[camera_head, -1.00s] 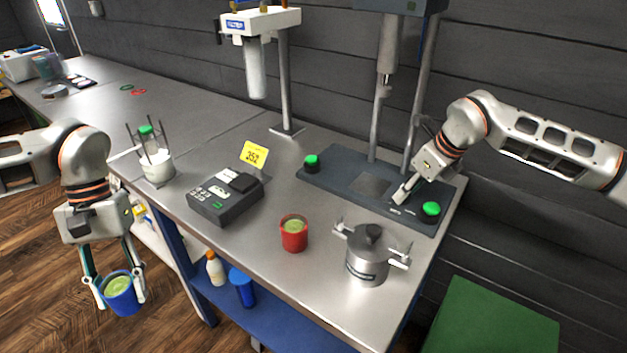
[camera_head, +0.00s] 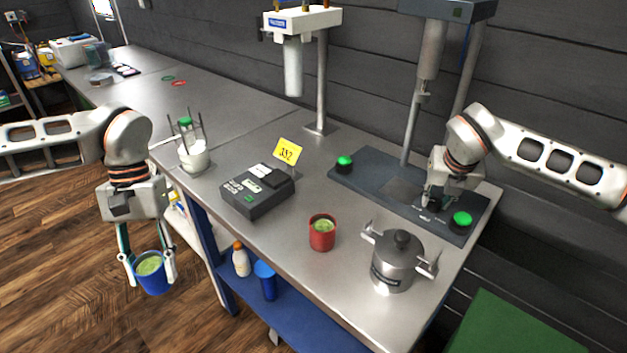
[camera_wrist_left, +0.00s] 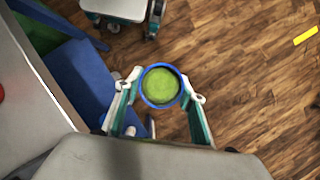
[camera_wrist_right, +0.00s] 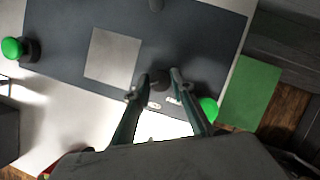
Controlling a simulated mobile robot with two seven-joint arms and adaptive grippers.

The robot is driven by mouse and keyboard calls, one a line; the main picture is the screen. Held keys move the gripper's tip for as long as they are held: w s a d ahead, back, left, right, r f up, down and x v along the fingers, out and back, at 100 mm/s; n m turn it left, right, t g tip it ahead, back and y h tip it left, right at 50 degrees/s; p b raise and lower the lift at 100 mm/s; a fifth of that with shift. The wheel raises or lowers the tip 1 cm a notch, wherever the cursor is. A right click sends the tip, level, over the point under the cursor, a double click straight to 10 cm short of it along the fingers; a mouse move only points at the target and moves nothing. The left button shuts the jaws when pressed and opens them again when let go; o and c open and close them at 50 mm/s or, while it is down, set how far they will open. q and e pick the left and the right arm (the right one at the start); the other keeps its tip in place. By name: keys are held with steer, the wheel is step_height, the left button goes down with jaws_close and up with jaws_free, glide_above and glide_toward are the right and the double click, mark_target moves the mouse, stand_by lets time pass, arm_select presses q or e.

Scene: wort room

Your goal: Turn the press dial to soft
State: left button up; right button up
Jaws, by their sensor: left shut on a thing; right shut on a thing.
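The press (camera_head: 375,185) stands at the back right of the steel bench, with a dark base, a metal plate and two green buttons. In the right wrist view the dark round dial (camera_wrist_right: 159,80) is on the press base (camera_wrist_right: 60,50), near small labels too blurred to read. My right gripper (camera_head: 432,204) is down at the base; in its wrist view its fingertips (camera_wrist_right: 154,88) are shut on the dial. My left gripper (camera_head: 150,270) is shut on a blue cup (camera_head: 152,280) with green contents, held upright over the floor beside the bench; it also shows in the left wrist view (camera_wrist_left: 160,86).
Green buttons (camera_head: 344,163) (camera_head: 461,221) flank the press plate. A steel pot (camera_head: 392,268), a red cup (camera_head: 321,235) and a dark device (camera_head: 256,195) with a yellow 352 card (camera_head: 287,151) stand on the bench. A white container (camera_head: 194,157) stands at its left edge.

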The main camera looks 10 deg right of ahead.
steer(key=shift+m, duration=0.7)
steer(key=o, duration=1.1)
steer(key=shift+r, duration=0.1)
steer(key=v, duration=1.1)
steer(key=shift+a+r, duration=0.25)
steer(key=shift+r, duration=0.15)
steer(key=shift+s, duration=0.15)
